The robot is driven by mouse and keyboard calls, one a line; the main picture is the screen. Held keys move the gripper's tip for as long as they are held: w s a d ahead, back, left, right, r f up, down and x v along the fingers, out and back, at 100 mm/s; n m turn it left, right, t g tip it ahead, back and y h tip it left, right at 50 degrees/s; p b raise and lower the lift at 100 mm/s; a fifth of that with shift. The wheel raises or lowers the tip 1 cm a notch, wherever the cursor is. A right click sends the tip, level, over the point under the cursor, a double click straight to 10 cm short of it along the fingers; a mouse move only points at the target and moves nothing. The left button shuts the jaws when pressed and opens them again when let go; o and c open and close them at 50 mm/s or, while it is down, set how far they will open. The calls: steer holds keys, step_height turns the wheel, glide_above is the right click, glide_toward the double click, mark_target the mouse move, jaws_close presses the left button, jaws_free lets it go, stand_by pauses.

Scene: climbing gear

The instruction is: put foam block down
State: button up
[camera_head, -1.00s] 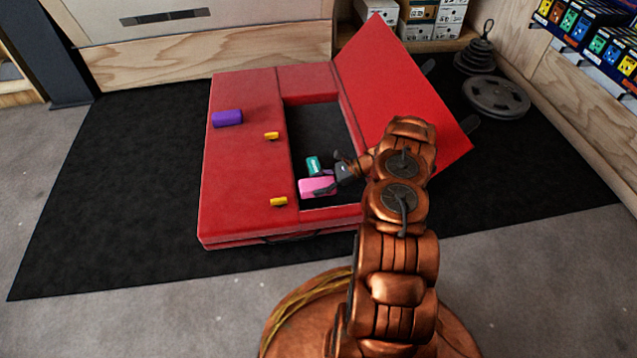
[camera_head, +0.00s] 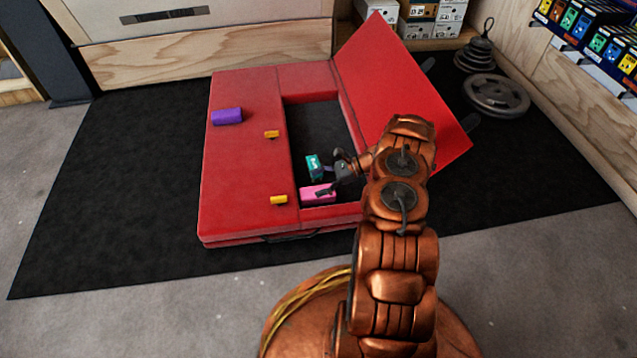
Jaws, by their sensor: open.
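A pink block (camera_head: 318,195), likely the foam block, lies at the near end of the rectangular opening in the red crash pad (camera_head: 240,170). Its near side is by the opening's edge; whether it rests on the bottom cannot be told. My gripper (camera_head: 330,175) is open just above and to the right of it. One dark finger crosses over the pink block's top, and the other is spread away toward the back. A small teal block (camera_head: 313,167) lies just behind the pink block, left of the gripper.
A purple block (camera_head: 227,116) and two small yellow-orange pieces (camera_head: 271,134) (camera_head: 278,199) lie on the pad's left part. The raised red flap (camera_head: 400,90) stands right of the opening. The opening's far part is clear. Weight plates (camera_head: 497,96) lie at right.

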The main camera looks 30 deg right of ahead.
steer(key=shift+r, duration=0.55)
steer(key=p+v, duration=0.3)
steer(key=v, duration=0.4)
steer(key=w+a+r+n+g, duration=0.35)
steer(key=a+r+n, duration=0.25)
steer(key=a+r, duration=0.7)
steer(key=s+a+r+n+g+h, duration=0.4)
steer(key=s+a+r, duration=0.3)
steer(key=a+r, duration=0.45)
steer(key=s+a+r+n+g+h, duration=0.1)
steer(key=s+a+r+n+h, duration=0.2)
steer(key=s, duration=0.4)
steer(key=s+a+r+n+g+h, duration=0.1)
steer(key=s+a+r+n, duration=0.3)
steer(key=s, duration=0.3)
steer(key=s+d+r+n+h, duration=0.1)
steer(key=s+d+n+h, duration=0.1)
steer(key=s, duration=0.6)
steer(key=s+d+r+n+t+h, duration=0.1)
steer(key=s+n+h, duration=0.1)
steer(key=s, duration=0.6)
steer(key=shift+d+r+n, duration=0.3)
steer(key=shift+d+n, duration=0.05)
steer(key=shift+n, duration=0.45)
